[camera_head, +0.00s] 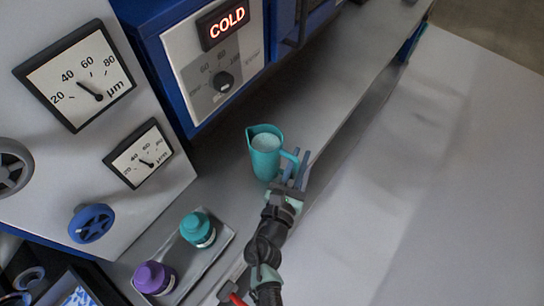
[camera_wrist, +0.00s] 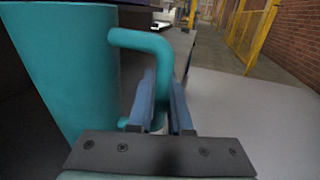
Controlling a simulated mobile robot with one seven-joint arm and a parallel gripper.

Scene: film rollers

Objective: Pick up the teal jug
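The teal jug (camera_head: 265,160) stands upright on the grey counter below the COLD unit, with pale contents in its open top. Its handle faces right, toward my gripper (camera_head: 297,163). In the wrist view the jug's body (camera_wrist: 72,70) fills the left side and its handle (camera_wrist: 148,42) curves down between the two blue-grey fingers of my gripper (camera_wrist: 163,85). The fingers are close together, one on either side of the handle. Whether they press on it cannot be made out. The handle's lower part is partly hidden by the fingers.
A tray (camera_head: 222,250) at the lower left holds a teal bottle (camera_head: 198,229) and a purple bottle (camera_head: 154,277). The blue-framed COLD unit (camera_head: 215,70) stands behind the jug. A panel with gauges (camera_head: 75,75) and a blue wheel (camera_head: 91,222) is at left. Counter space beyond the jug is clear.

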